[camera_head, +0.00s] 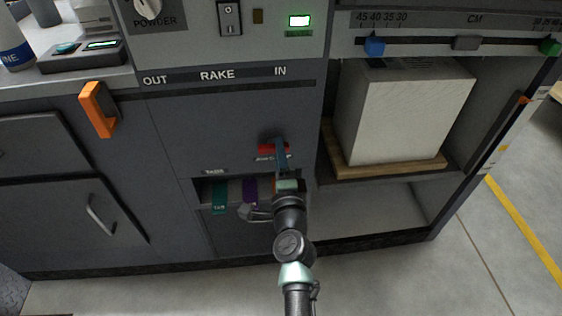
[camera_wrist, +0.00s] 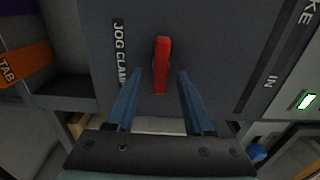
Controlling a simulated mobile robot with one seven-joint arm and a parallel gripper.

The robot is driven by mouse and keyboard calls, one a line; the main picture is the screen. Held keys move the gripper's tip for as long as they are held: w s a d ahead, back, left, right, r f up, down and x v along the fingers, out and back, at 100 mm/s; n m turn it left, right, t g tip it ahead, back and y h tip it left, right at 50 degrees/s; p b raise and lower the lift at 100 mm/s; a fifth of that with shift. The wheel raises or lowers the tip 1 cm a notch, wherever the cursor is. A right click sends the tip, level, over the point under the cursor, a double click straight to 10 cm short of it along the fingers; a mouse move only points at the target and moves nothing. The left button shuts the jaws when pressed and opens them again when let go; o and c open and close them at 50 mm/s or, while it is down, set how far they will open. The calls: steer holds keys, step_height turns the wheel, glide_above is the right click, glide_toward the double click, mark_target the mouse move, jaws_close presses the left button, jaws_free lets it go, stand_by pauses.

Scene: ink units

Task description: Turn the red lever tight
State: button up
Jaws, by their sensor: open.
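The red lever (camera_wrist: 161,66) sits on the dark grey cabinet panel beside a "JOG CLAMP" label. In the wrist view it points lengthwise between my fingers. In the head view the red lever (camera_head: 266,149) is partly hidden by my gripper. My gripper (camera_wrist: 158,80) is open, with one blue finger on each side of the lever's near end. A visible gap remains on both sides, and the fingers do not appear to touch it. In the head view my gripper (camera_head: 278,143) is at the panel just in front of the lever.
Below the lever is a recessed shelf with a teal tab (camera_head: 219,197) and a purple tab (camera_head: 250,190). An orange handle (camera_head: 99,109) sticks out at left. A paper stack (camera_head: 400,120) on a wooden board (camera_head: 390,165) fills the right bay. The floor in front is clear.

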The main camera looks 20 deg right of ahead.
steer(key=p+v, duration=0.1)
steer(key=v, duration=1.2)
steer(key=shift+p, duration=0.4)
steer(key=shift+w, duration=0.1)
steer(key=w+a+r+n+t+y, duration=0.15)
steer(key=a+r+n, duration=0.3)
steer(key=r, duration=0.65)
steer(key=w+a+r+n+t+y, duration=0.1)
steer(key=a+r+n+t+y, duration=0.3)
steer(key=r, duration=0.7)
steer(key=w+a+r+n+t+y, duration=0.15)
steer(key=a+r+n, duration=0.35)
steer(key=r, duration=0.7)
steer(key=s+a+r+n+t+h+p, duration=0.15)
steer(key=s+r+n, duration=0.35)
steer(key=r, duration=0.6)
steer(key=s+a+r+n+t+h+p, duration=0.1)
steer(key=s+r+n+t, duration=0.15)
steer(key=s+r, duration=0.65)
step_height(320, 180, up, 29)
steer(key=w+g+p, duration=0.1)
steer(key=w+p, duration=0.1)
steer(key=p, duration=2.5)
steer(key=shift+w, duration=0.2)
